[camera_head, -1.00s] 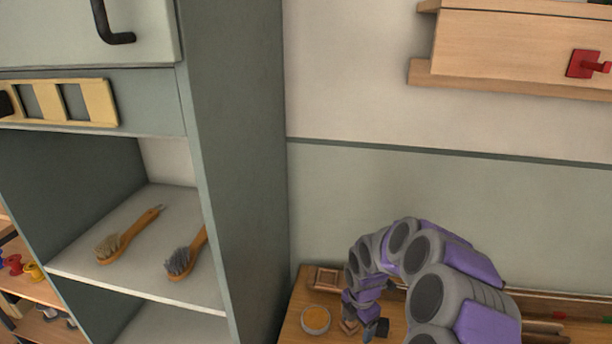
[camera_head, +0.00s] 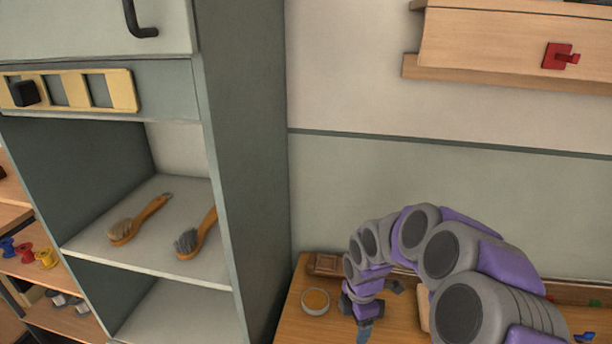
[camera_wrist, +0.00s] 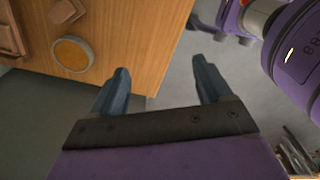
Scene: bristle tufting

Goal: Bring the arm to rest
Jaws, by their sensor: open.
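My arm, purple and grey, curls over the wooden bench at the lower right of the head view. My gripper (camera_head: 366,328) hangs at the arm's end, close to the bench's front part. In the wrist view my gripper (camera_wrist: 160,85) shows two dark blue fingers spread wide with nothing between them. Beyond the fingers are the bench's edge and the grey floor. A purple and grey part of my own body fills the upper right of the wrist view.
A round dish with orange content (camera_head: 315,301) and a small wooden tray (camera_head: 324,264) lie on the bench (camera_head: 296,325). Left stands a grey-green cabinet (camera_head: 245,170) with two wooden brushes (camera_head: 140,219) (camera_head: 197,236) on its shelf. A wall box (camera_head: 500,45) with a red hook hangs upper right.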

